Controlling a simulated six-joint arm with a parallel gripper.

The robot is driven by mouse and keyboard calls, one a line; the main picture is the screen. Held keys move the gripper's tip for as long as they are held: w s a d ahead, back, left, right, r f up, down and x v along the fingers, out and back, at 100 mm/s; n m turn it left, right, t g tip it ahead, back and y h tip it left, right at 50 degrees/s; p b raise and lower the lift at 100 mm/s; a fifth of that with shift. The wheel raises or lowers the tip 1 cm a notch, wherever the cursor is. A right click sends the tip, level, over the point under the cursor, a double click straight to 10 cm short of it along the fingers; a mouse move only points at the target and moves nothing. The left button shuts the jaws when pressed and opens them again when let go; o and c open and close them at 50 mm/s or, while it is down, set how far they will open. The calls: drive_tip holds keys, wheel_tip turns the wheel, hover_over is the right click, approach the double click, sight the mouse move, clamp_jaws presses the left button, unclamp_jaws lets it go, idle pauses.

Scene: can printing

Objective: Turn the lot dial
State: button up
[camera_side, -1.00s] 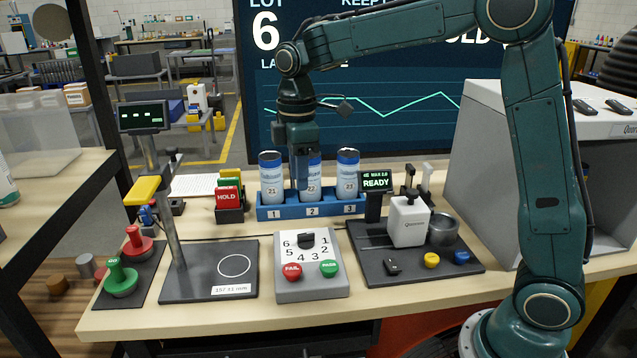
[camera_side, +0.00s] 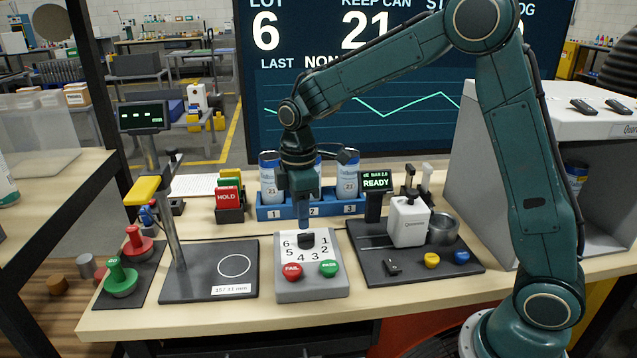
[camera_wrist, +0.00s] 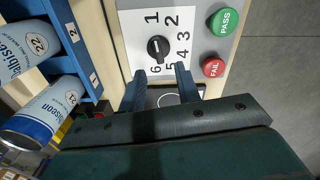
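The lot dial (camera_side: 306,240) is a black knob on a white number plate marked 1 to 6, on a grey panel (camera_side: 310,291). In the wrist view the dial (camera_wrist: 158,48) sits just ahead of the gap between my fingers. My gripper (camera_side: 303,224) hangs pointing down, just above and behind the dial in the side view. My gripper (camera_wrist: 160,72) is open and empty in the wrist view, with its fingers apart and no clear contact with the dial. The screen (camera_side: 360,75) behind reads lot 6, keep can 21.
The red FAIL button (camera_side: 292,271) and green PASS button (camera_side: 329,268) sit in front of the dial. A blue rack (camera_side: 268,213) of white-and-blue cans stands behind. A post stand (camera_side: 181,255) is left, and a printer base (camera_side: 400,268) is right.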

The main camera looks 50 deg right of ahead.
sight(301, 235)
drive_tip(key=shift+f, duration=2.45)
clamp_jaws()
